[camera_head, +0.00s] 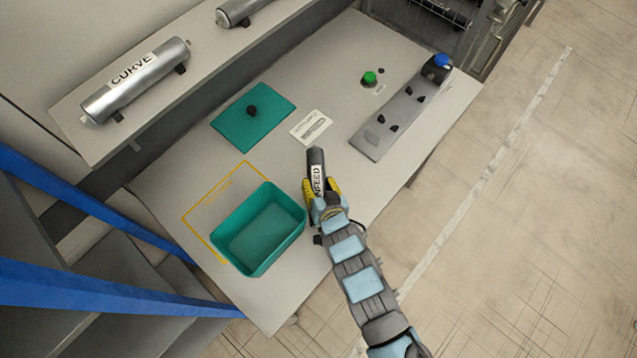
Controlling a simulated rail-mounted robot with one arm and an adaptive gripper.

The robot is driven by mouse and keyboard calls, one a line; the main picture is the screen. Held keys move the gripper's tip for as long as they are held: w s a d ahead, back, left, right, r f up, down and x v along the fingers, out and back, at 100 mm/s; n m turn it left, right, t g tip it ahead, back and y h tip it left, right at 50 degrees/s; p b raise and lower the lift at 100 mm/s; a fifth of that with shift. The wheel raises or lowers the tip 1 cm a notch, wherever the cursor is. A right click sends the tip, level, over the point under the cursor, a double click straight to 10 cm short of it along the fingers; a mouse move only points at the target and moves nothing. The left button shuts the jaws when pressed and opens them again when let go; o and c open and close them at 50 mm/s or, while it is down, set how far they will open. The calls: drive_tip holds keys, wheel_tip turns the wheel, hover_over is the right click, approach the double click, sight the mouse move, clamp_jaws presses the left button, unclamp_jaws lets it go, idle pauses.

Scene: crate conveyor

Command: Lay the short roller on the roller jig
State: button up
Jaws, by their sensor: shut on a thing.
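My gripper (322,188), with yellow fingers, is shut on a dark grey roller (316,158) that has a white label, partly covered, ending in "NFEED". The roller's far end points up the picture, and the fingers hide part of its near end. The roller jig appears to be the long grey plate (372,142) with several small black supports, at the right of the table. No roller lies on it. My gripper and the roller are to the left of and nearer than the plate. I cannot tell the roller's height above the table.
An empty teal bin (249,265) stands left of my gripper, by a yellow outline. A teal lid-like panel (236,137) with a black knob, a printed card (311,127), a green button (370,78) and a blue knob (442,60) are farther back. A "CURVE" roller (150,75) rests on the shelf.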

sight(321, 189)
drive_tip(key=shift+f, duration=0.1)
drive_tip(key=o, duration=1.2)
drive_tip(key=shift+w, duration=0.1)
drive_tip(key=shift+s+d+r, duration=0.2)
drive_tip(key=shift+s+r, duration=0.15)
drive_tip(key=shift+p+v, duration=0.6)
drive_tip(key=shift+v, duration=1.55)
drive_tip(key=shift+o, duration=0.8)
drive_tip(key=shift+s+r, duration=0.1)
drive_tip(key=shift+s, duration=0.1)
